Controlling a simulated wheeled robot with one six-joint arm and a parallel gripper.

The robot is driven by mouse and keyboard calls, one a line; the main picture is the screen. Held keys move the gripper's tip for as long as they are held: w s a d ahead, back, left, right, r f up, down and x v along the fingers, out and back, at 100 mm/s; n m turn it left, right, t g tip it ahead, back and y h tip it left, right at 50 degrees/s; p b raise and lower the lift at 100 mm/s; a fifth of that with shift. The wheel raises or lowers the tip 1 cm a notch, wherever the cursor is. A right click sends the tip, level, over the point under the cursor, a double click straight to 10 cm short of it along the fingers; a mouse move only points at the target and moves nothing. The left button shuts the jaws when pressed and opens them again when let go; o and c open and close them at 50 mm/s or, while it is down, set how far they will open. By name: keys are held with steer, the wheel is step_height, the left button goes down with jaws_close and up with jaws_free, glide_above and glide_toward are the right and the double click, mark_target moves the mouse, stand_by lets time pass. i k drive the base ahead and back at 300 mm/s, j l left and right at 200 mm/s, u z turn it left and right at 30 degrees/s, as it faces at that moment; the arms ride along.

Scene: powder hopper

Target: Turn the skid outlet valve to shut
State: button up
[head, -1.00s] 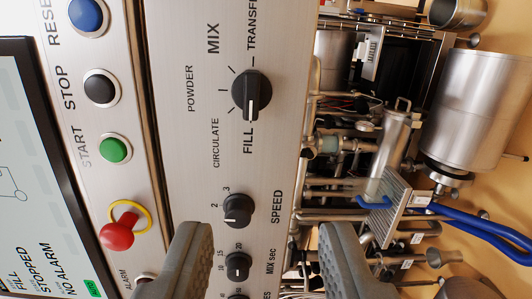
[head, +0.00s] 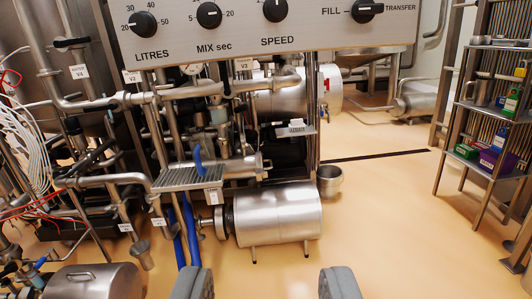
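My gripper (head: 271,284) is open and empty, with its two grey fingertips at the bottom edge over the floor. The skid's pipework (head: 110,105) fills the left half, below the control panel. A blue handle (head: 197,158) stands upright above a metal grating (head: 185,177) and may be a valve lever. Several tagged pipes show, with labels such as V4 (head: 79,72) and V3 (head: 243,65). The lower tags (head: 158,222) are too small to read. I cannot tell which valve is the skid outlet valve. My fingers are apart from all of these.
The control panel (head: 305,35) with black knobs hangs across the top. A steel motor-like cylinder (head: 278,214) stands on the floor beside blue hoses (head: 184,232). A small steel pot (head: 329,181) is right of it. A shelf rack (head: 484,100) stands at right. The middle floor is clear.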

mark_target(146, 208)
steer(key=i+j+u, duration=0.3)
steer(key=i+j, duration=0.25)
steer(key=j, duration=0.15)
steer(key=i+j+u, duration=0.25)
steer(key=i+j, duration=0.35)
